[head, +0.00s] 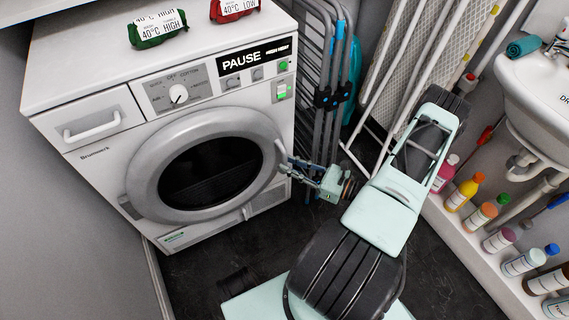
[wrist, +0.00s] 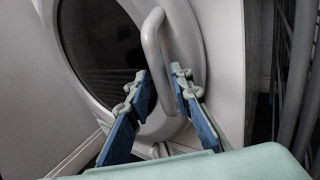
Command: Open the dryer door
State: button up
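The white dryer (head: 200,120) stands at the left with its round door (head: 205,165) shut, a grey ring around dark glass. The door handle (head: 281,156) is a light bar on the door's right side. In the wrist view the handle (wrist: 153,45) runs upright, curved, between my two fingers. My gripper (head: 290,168) is open at the handle, one finger on each side of it in the wrist view (wrist: 158,75). I cannot tell whether either finger touches the bar. In the head view the fingers partly hide the handle's lower end.
Folded drying racks (head: 312,100) stand close to the dryer's right side, near my gripper. Several bottles (head: 462,193) line a ledge at the right, below a sink (head: 540,90). Two labelled packets, one green (head: 157,27) and one red (head: 233,9), lie on the dryer. Dark floor lies in front.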

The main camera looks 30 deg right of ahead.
jog(key=shift+x, duration=1.15)
grip_shut()
